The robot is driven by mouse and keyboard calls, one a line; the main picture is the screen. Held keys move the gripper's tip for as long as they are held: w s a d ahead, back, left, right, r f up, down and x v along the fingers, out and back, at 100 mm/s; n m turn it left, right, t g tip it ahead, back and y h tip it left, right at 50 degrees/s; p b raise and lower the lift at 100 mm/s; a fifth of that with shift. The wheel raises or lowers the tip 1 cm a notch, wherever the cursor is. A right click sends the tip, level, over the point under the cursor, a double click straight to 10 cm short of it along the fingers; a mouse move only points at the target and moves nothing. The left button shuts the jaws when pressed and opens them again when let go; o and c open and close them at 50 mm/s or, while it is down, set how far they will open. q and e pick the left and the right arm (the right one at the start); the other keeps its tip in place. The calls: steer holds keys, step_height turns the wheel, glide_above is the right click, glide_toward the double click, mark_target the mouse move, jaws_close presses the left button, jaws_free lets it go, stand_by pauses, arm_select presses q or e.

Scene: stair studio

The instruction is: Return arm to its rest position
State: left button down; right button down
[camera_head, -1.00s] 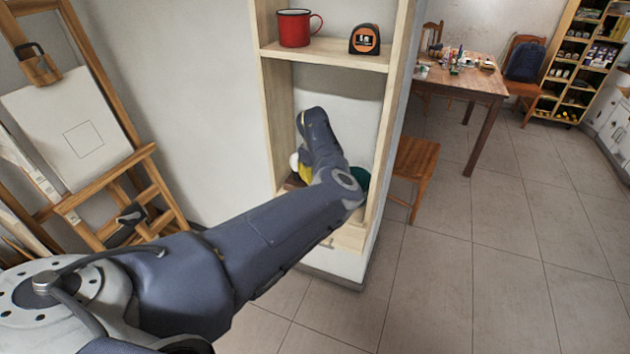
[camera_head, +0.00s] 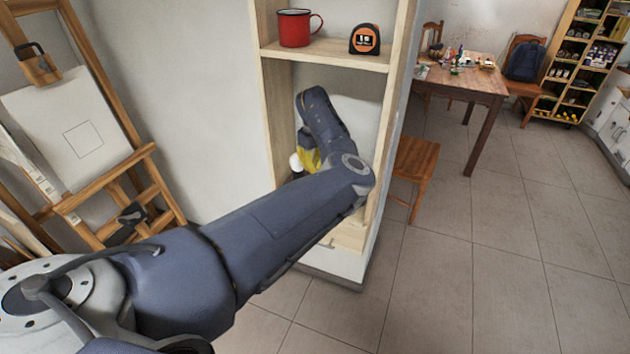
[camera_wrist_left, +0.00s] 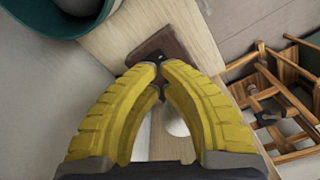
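My left arm reaches from the lower left of the head view into the lower compartment of the wooden shelf (camera_head: 275,120). The yellow fingers of my left gripper (camera_head: 311,160) show only partly behind the wrist. In the left wrist view the gripper (camera_wrist_left: 160,72) has its two curved fingers drawn together at the tips, with nothing clearly held. A dark brown piece (camera_wrist_left: 163,45) lies just beyond the tips. A white round thing (camera_wrist_left: 176,122) shows between the fingers, and it also appears beside the gripper in the head view (camera_head: 295,162). My right gripper is not in view.
A teal container (camera_wrist_left: 40,24) stands near the gripper in the wrist view. A red mug (camera_head: 294,28) and a tape measure (camera_head: 365,39) stand on the shelf board above. An easel (camera_head: 150,190) is at left. Open floor lies right of the shelf.

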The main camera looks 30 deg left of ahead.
arm_select(q)
steer(key=shift+r, duration=0.25)
stand_by(0.4)
